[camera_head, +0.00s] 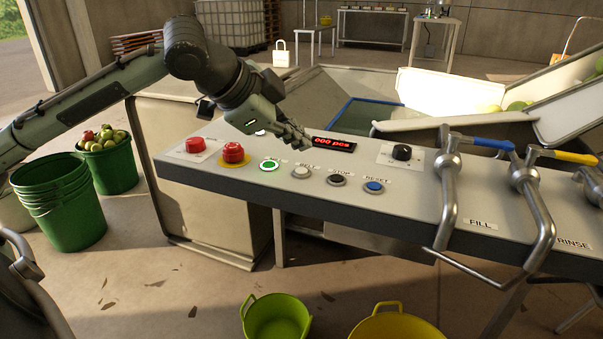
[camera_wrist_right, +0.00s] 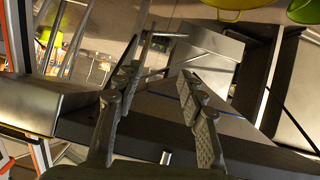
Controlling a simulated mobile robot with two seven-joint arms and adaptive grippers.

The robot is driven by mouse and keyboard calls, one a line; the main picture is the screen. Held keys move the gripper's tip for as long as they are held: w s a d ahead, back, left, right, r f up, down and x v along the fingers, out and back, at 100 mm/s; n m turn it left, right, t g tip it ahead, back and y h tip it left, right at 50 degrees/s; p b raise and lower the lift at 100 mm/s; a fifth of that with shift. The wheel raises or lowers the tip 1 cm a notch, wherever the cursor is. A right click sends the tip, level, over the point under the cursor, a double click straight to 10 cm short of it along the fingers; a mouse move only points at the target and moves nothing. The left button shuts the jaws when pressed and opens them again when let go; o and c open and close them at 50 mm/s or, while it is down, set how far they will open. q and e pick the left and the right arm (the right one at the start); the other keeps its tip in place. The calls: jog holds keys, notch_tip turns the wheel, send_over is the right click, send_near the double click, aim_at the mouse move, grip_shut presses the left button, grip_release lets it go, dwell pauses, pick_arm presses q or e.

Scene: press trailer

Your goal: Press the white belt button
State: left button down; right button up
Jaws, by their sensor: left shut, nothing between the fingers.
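The white belt button (camera_head: 300,171) sits on the sloped grey control panel (camera_head: 410,215), in a row between a green-ringed button (camera_head: 269,165) and a black stop button (camera_head: 337,180). My left gripper (camera_head: 305,147) is shut and empty. In the head view its fingertips appear just behind the white button, near the red display; their height above the panel is hard to tell. The white button is fully visible. My right gripper (camera_wrist_right: 158,82) shows in the right wrist view, open and empty, its fingers apart. It is not seen in the head view.
A blue reset button (camera_head: 374,187), a red mushroom button (camera_head: 233,152), a red knob (camera_head: 195,145) and a black dial (camera_head: 402,152) share the panel. The display (camera_head: 334,144) reads 000 pcs. Metal valve pipes (camera_head: 447,200) rise at the panel's right.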

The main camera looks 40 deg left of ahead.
aim_at(301, 172)
pick_arm(q)
notch_tip(301, 172, down, 2)
jog(key=shift+f+b, duration=0.2)
jog(key=shift+b, duration=0.8)
jog(key=shift+f, duration=0.1)
pick_arm(e)
jog(key=w+a+r+t+y, duration=0.2)
jog(key=a+r+t, duration=0.3)
jog(key=r, duration=0.5)
jog(key=shift+a+r+n+y, duration=0.15)
jog(key=shift+a+n+y, duration=0.15)
jog(key=shift+a+y, duration=0.4)
pick_arm(q)
jog(key=shift+f+b, duration=0.4)
pick_arm(e)
jog(key=shift+f, duration=0.35)
